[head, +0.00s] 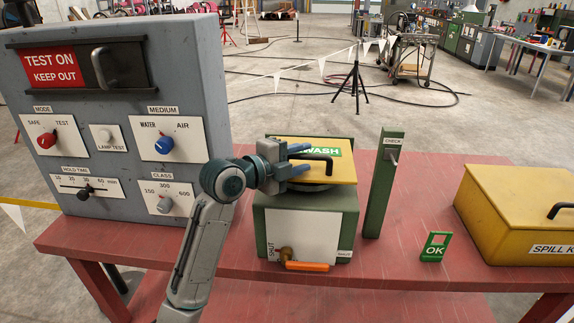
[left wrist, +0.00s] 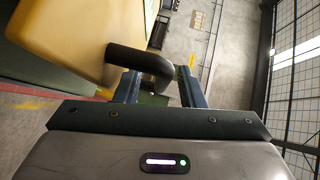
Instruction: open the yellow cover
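The yellow cover (head: 342,171) carries a green label partly reading "WASH" and a black handle (head: 318,157). It sits on top of a green box (head: 347,222) and looks down, though I cannot tell whether it is fully flush. My left gripper (head: 309,160) is over the cover with its fingers apart, near the handle. In the left wrist view, the handle (left wrist: 140,60) shows as a black bent bar in front of and between the open fingers (left wrist: 158,85), with the yellow cover (left wrist: 75,35) at upper left. My right gripper is not in view.
A grey control panel (head: 120,85) stands left of the box. A green post (head: 378,195) marked "CHECK" and a green OK sign (head: 435,246) stand to the right. A yellow spill kit box (head: 500,220) is at the far right. An orange-handled valve (head: 305,266) sits on the box's front.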

